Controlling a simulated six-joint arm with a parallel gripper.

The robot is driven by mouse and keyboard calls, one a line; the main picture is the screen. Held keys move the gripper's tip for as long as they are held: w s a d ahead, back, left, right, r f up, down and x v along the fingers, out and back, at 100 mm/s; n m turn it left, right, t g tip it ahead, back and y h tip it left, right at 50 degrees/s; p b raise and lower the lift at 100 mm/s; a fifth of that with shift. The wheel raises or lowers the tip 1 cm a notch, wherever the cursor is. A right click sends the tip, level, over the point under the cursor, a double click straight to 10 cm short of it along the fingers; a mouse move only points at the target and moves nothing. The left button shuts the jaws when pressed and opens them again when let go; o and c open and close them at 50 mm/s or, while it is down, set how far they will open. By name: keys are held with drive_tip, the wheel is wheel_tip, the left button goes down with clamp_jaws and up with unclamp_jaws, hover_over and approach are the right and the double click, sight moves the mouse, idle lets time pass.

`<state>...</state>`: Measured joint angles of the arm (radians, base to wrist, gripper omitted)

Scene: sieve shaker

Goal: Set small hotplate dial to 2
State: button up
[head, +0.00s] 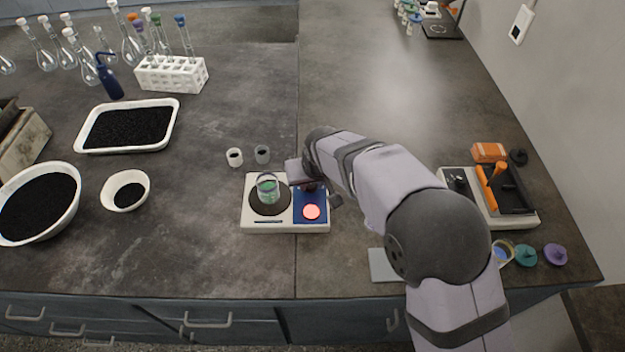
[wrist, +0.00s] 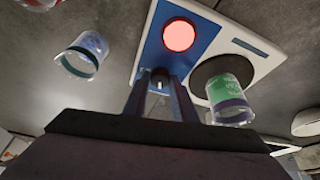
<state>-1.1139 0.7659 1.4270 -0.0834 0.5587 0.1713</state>
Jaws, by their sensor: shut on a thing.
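The small hotplate (head: 285,226) is a white box on the bench with a black round plate and a blue control panel (head: 297,207). A red-lit disc (head: 311,212) shows on the panel, and also in the wrist view (wrist: 179,35). A small beaker with green on it (head: 268,187) stands on the black plate. My gripper (head: 309,186) is over the far part of the panel. In the wrist view its fingers (wrist: 160,80) are closed around the small dial (wrist: 160,73), which is mostly hidden between them. The dial's setting cannot be read.
Two small cups (head: 235,157) stand just behind the hotplate. A second white device with orange handles (head: 520,213) and a beaker of blue liquid (head: 503,252) are at the right. White trays of black grains (head: 168,142) and a tube rack (head: 180,85) are left. Bench in front is clear.

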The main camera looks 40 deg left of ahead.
drive_tip(key=m+b, duration=0.1)
drive_tip(key=m, duration=0.1)
drive_tip(key=m+t+h+b, duration=0.1)
drive_tip(key=m, duration=0.1)
drive_tip(key=shift+s+a+f+m+b, duration=0.15)
drive_tip(key=shift+a+m+b, duration=0.05)
drive_tip(key=shift+m+b, duration=0.1)
drive_tip(key=m, duration=0.2)
drive_tip(key=m+h+b, duration=0.1)
drive_tip(key=m, duration=0.1)
drive_tip(key=shift+s+a+t+h, duration=0.1)
drive_tip(key=shift+t+h, duration=0.2)
drive_tip(key=shift+t, duration=0.1)
drive_tip(key=shift+m, duration=0.3)
drive_tip(key=o, duration=1)
drive_tip(key=shift+o, duration=0.2)
drive_tip(key=shift+r, duration=0.25)
drive_tip(key=b+v, duration=0.1)
drive_tip(key=v, duration=0.6)
